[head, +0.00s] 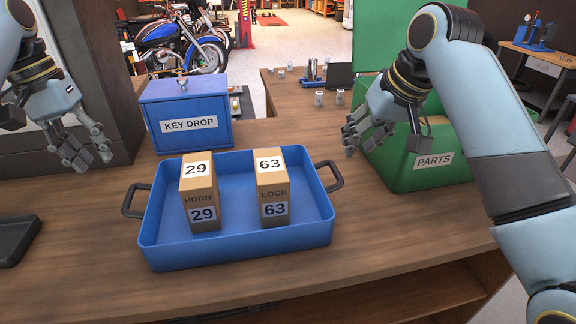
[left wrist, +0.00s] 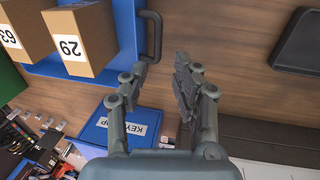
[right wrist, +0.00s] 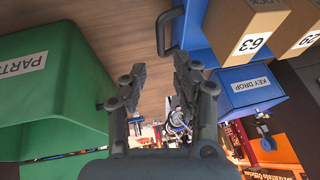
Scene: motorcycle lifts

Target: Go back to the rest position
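My left gripper (head: 86,150) is open and empty, above the counter to the left of the blue tray. In the left wrist view its fingers (left wrist: 162,75) are apart with only counter between them. My right gripper (head: 366,138) hangs in front of the green parts bin, right of the tray. In the right wrist view its fingers (right wrist: 160,75) are apart with nothing between them. The blue tray (head: 240,258) holds two upright boxes standing apart, the HORN 29 box (head: 200,195) on the left and the LOCK 63 box (head: 272,188) on the right.
A blue key drop box (head: 188,105) stands behind the tray. The green PARTS bin (head: 420,183) stands at right, its lid raised. A black tray (head: 14,240) lies at the left edge. Small cans (head: 319,98) stand further back. The wooden counter (head: 370,245) is clear in front right.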

